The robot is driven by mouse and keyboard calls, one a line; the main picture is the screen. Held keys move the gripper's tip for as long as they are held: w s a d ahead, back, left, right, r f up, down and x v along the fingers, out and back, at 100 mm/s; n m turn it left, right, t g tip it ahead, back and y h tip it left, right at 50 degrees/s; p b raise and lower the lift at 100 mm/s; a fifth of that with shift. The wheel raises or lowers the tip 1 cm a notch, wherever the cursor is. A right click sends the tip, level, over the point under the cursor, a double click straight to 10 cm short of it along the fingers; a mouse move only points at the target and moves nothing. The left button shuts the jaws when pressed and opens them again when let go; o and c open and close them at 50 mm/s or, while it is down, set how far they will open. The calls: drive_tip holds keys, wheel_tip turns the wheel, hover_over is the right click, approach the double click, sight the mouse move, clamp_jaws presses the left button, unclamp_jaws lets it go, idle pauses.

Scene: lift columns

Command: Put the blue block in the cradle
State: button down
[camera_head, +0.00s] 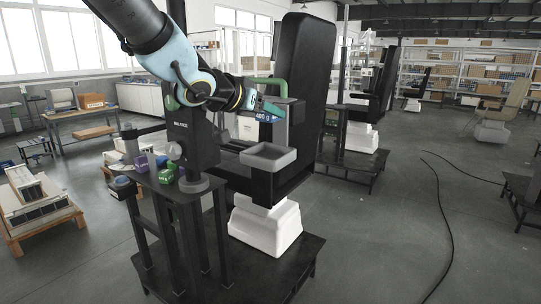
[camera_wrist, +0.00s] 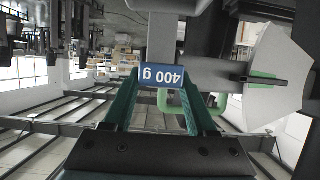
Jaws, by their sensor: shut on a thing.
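The blue block (camera_head: 266,118), with a white "400 g" label, is held between the teal fingers of my gripper (camera_head: 268,106). In the wrist view the blue block (camera_wrist: 162,75) sits between the tips of my gripper (camera_wrist: 160,78), its label upside down. A shallow grey tray (camera_head: 267,167), which looks like the cradle, is mounted on the black column below the block in the head view. The block is raised and apart from it. I see nothing in the tray.
A purple block (camera_head: 141,162) and a green block (camera_head: 166,175) stand on the black stand at left. A tall black panel (camera_head: 304,95) rises right behind my gripper, and a green bent bar (camera_head: 270,81) is close by. Open floor lies to the right.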

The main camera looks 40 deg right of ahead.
wheel_tip(320, 180, down, 9)
drive_tip(key=shift+f, duration=0.15)
drive_tip(key=shift+f+b, duration=0.1)
drive_tip(key=shift+b, duration=0.25)
drive_tip(key=shift+c, duration=2.4)
unclamp_jaws()
drive_tip(key=shift+f, duration=0.1)
drive_tip(key=shift+r, duration=0.2)
drive_tip(key=v, duration=1.2)
drive_tip(key=shift+w, duration=0.1)
